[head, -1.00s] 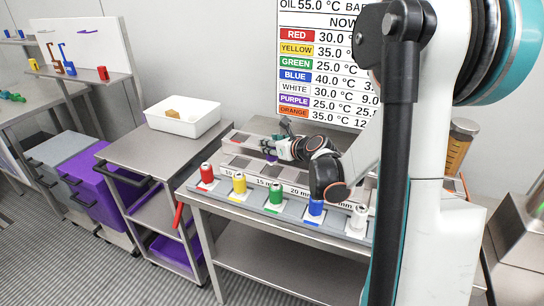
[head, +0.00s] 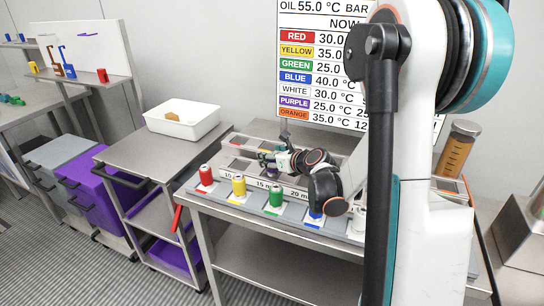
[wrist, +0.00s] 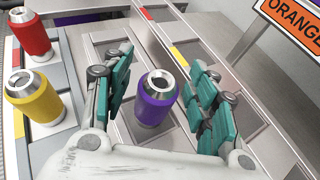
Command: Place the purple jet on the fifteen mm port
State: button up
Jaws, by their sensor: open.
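The purple jet (wrist: 156,100) stands upright on the grey rack in the wrist view, with a silver open top. My gripper (wrist: 163,88) is open, with one green-padded finger on each side of the jet and gaps between them. In the head view my gripper (head: 272,158) is low over the rack, and the purple jet cannot be made out clearly there. The grey rack (head: 236,176) carries 10, 15 mm and 20 mm labels along its front. The fifteen mm label (head: 264,185) is readable; its port is not clearly visible.
Red (head: 206,176), yellow (head: 239,187) and green (head: 275,198) jets stand in a row along the rack's front. A white bin (head: 183,128) sits on the cart at left.

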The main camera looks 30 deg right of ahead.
jog(key=shift+r, duration=0.2)
jog(key=p+v, duration=0.3)
jog(key=v, duration=0.9)
jog(key=shift+p, duration=0.4)
dwell(0.5)
